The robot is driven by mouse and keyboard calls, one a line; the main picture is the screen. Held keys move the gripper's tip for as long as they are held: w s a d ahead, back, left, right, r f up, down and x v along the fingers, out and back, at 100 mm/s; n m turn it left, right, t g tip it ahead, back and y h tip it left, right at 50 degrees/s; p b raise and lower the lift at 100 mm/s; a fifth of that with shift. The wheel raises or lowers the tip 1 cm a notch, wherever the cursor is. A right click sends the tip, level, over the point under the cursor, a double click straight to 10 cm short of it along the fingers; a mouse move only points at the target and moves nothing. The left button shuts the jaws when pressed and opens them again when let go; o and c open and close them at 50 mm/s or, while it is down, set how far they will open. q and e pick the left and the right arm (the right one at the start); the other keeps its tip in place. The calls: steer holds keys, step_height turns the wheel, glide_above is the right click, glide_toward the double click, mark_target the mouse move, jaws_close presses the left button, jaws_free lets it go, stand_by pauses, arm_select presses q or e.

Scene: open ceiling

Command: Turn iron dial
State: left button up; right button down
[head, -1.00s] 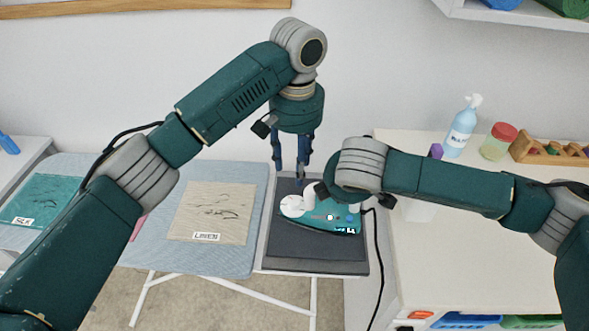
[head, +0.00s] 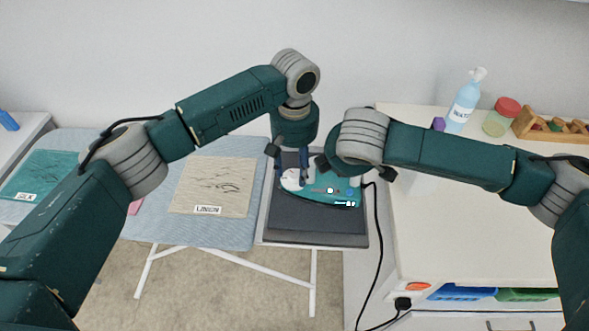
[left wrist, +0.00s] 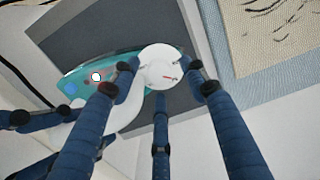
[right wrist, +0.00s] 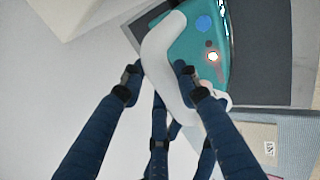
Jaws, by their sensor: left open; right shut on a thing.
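The teal and white iron (head: 325,193) lies on a dark grey rest pad (head: 310,228) at the right end of the ironing board. Its round white dial (left wrist: 159,67) has a small red mark and sits between the fingers of my left gripper (left wrist: 165,72). That gripper (head: 293,182) is open and straddles the dial from above. My right gripper (right wrist: 160,80) is shut on the iron's white handle (right wrist: 163,50). In the head view, the right arm hides its fingers and much of the handle. A small lit indicator (right wrist: 212,57) shows on the iron's body.
A linen cloth (head: 212,187) and a teal silk cloth (head: 45,177) lie on the board (head: 245,160) to the left. A white cabinet (head: 470,225) at right holds a blue spray bottle (head: 463,107) and a jar (head: 501,117). The iron's black cord (head: 378,250) hangs between.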

mark_target(294, 174)
arm_select(q)
steer(key=shift+f, duration=0.6)
jaws_close()
steer(key=shift+m, duration=2.3)
jaws_free()
steer(key=shift+r, duration=0.1)
step_height(294, 174, up, 12)
